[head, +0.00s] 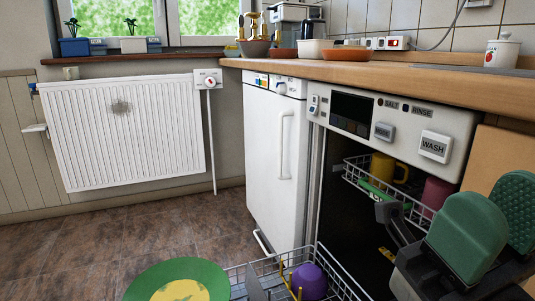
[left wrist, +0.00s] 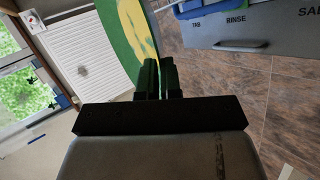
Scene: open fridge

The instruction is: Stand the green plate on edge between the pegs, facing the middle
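The green plate (head: 212,272) has a yellow centre and shows at the bottom left of the head view, tilted beside the lower dishwasher rack (head: 238,268). In the left wrist view the plate (left wrist: 118,38) rises from the fingertips of my left gripper (left wrist: 158,72). The fingers are close together on its rim. My left gripper is outside the head view. Yellow pegs (head: 291,277) stand in the lower rack, partly cut off by the frame's bottom. My right gripper (head: 497,222) has green pads set apart, with nothing visible between them, at the right.
A purple cup (head: 312,282) sits in the lower rack. The upper rack (head: 358,182) holds a yellow mug (head: 386,168) and a pink cup (head: 436,194). A white fridge-like cabinet (head: 262,150) stands beside the dishwasher. The floor (head: 100,250) at left is clear.

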